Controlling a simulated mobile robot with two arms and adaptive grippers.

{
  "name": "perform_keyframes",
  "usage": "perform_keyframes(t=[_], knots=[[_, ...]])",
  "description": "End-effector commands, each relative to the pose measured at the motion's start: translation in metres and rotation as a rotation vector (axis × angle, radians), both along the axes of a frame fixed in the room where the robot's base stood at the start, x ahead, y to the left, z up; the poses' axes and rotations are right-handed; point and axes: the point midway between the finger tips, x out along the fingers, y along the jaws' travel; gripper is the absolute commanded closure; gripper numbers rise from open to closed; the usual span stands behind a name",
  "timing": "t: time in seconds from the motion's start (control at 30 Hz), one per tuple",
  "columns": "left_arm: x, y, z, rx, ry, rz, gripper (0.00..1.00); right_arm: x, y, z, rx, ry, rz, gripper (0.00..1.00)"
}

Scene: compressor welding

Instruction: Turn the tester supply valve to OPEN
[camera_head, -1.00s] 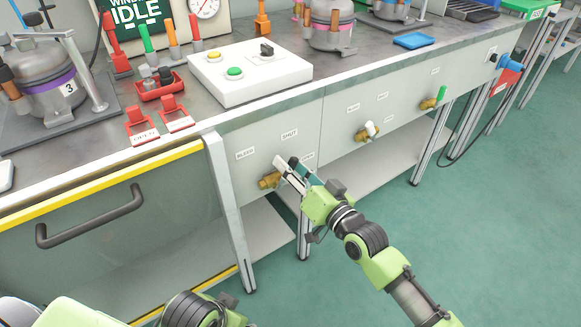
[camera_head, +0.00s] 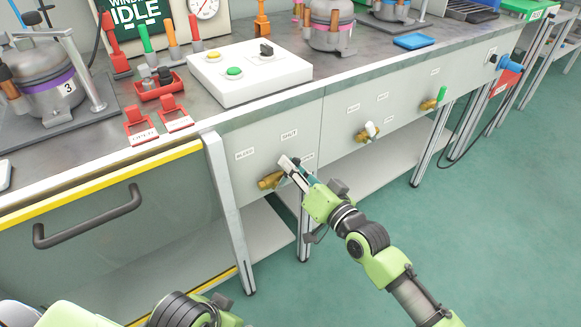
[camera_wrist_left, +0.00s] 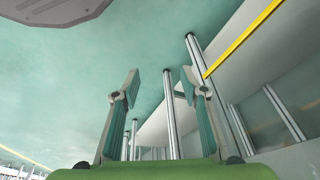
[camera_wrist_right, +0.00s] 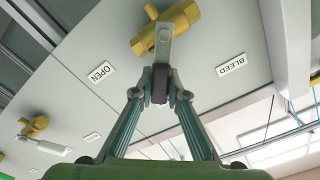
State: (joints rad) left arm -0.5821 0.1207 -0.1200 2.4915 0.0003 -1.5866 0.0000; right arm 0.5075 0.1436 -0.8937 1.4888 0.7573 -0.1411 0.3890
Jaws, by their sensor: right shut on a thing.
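The valve gripped by my right gripper has a brass body (camera_head: 270,180) on the bench's front panel. BLEED (camera_head: 245,153) and SHUT (camera_head: 289,133) labels are beside it; a third label is partly hidden. In the right wrist view its brass body (camera_wrist_right: 183,25) and grey lever (camera_wrist_right: 164,40) show, with OPEN (camera_wrist_right: 101,73) on the left and BLEED (camera_wrist_right: 231,64) on the right. My right gripper (camera_head: 291,164) is shut on the lever's end; its fingertips (camera_wrist_right: 160,84) meet around it. My left gripper (camera_wrist_left: 156,88) is open and empty over the floor.
Two similar valves, with a white handle (camera_head: 370,129) and a green handle (camera_head: 441,95), are farther right on the panel. A table leg (camera_head: 230,215) and a drawer-like front with a dark handle (camera_head: 88,217) stand to the left. Open floor (camera_head: 480,220) lies to the right.

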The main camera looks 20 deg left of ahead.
Motion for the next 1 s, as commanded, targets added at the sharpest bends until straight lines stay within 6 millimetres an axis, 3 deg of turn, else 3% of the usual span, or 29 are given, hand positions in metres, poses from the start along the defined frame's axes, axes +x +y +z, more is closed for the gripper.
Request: perform_keyframes(t=[0.37, 0.4, 0.6, 0.8, 1.0], knots=[[0.005, -0.001, -0.027, -0.002, -0.015, -0.001, 0.60, 0.011, -0.009, -0.019, 0.201, 0.261, -0.001, 1.00], [0.027, -0.007, -0.021, -0.021, -0.099, -0.008, 0.60, 0.012, -0.010, -0.021, 0.227, 0.291, -0.001, 1.00], [0.091, -0.028, 0.006, -0.080, -0.382, -0.031, 0.60, 0.015, -0.012, -0.030, 0.340, 0.436, -0.001, 1.00], [0.130, -0.042, 0.037, -0.125, -0.587, -0.045, 0.60, 0.017, -0.014, -0.039, 0.435, 0.560, -0.002, 1.00], [0.149, -0.050, 0.059, -0.153, -0.710, -0.053, 0.60, 0.018, -0.015, -0.044, 0.504, 0.647, -0.001, 1.00]])
